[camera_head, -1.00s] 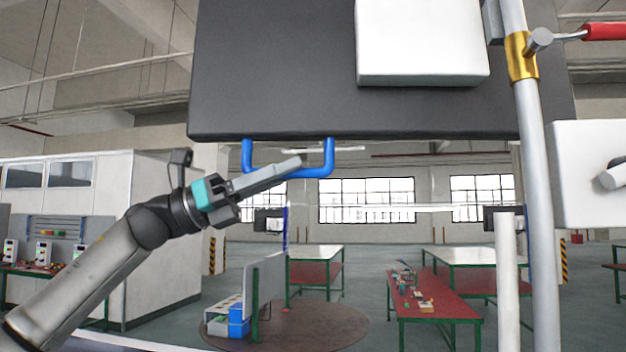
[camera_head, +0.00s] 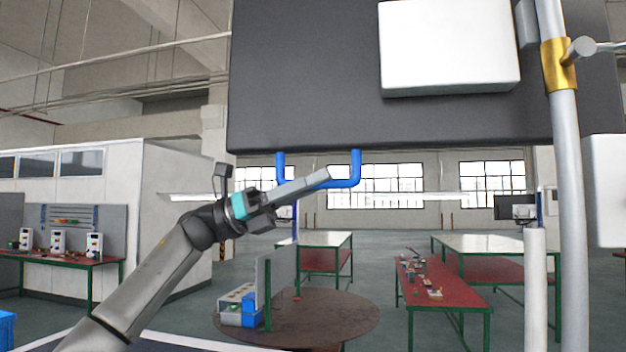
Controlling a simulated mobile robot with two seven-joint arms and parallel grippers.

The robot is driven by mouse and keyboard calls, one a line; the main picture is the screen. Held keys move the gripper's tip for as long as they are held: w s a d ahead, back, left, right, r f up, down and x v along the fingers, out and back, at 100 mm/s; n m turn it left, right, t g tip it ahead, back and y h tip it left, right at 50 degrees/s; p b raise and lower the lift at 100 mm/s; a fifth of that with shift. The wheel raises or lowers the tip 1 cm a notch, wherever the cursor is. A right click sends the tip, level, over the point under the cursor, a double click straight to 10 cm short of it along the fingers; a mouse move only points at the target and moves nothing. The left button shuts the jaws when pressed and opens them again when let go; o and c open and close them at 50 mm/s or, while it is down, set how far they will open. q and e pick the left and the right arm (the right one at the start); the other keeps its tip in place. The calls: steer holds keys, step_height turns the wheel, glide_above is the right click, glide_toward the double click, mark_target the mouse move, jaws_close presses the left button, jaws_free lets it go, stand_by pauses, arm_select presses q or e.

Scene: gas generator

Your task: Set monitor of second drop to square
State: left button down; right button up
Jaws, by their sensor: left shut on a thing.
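The monitor (camera_head: 300,80) is a large dark grey panel seen from behind, with a white box (camera_head: 450,48) on its back. It fills the upper right of the head view. A blue U-shaped handle (camera_head: 355,170) hangs from its lower edge. My left gripper (camera_head: 318,181) reaches in from the left and is shut on the handle's lower bar, covering part of it. The monitor's screen side is hidden. My right gripper is not in view.
A grey pole (camera_head: 568,200) with a yellow collar (camera_head: 558,66) stands at the right. A round brown platform (camera_head: 340,312) lies below on the floor. Red-topped tables (camera_head: 450,290) stand behind, and a white-walled booth (camera_head: 170,200) is at the left.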

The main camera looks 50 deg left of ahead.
arm_select(q)
steer(key=shift+a+r, duration=0.2)
steer(key=shift+r, duration=0.05)
steer(key=c, duration=1.1)
jaws_free()
steer(key=o, duration=0.3)
steer(key=shift+w+f, duration=0.15)
steer(key=shift+f, duration=0.05)
steer(key=shift+d, duration=0.1)
steer(key=shift+a+f+b, duration=0.3)
steer(key=shift+a+b, duration=0.05)
steer(key=b+v, duration=0.4)
steer(key=v, duration=1)
steer(key=shift+s+b, duration=0.4)
steer(key=shift+s, duration=0.1)
